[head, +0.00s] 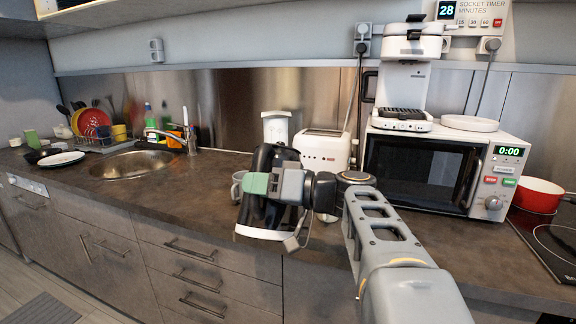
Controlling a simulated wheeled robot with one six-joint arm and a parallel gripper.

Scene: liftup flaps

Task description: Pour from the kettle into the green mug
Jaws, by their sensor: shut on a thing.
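The kettle (264,219) is dark with a pale band at its lower end. My gripper (262,186) is shut on it near the middle and holds it over the counter's front edge, in front of the toaster. The gripper and its green pads hide part of the kettle.
A white toaster (325,150) stands behind my arm. A microwave (430,172) with a white coffee machine (405,75) on top is at the right. A red pot (538,195) sits by the hob. The counter between sink (132,164) and mug is clear.

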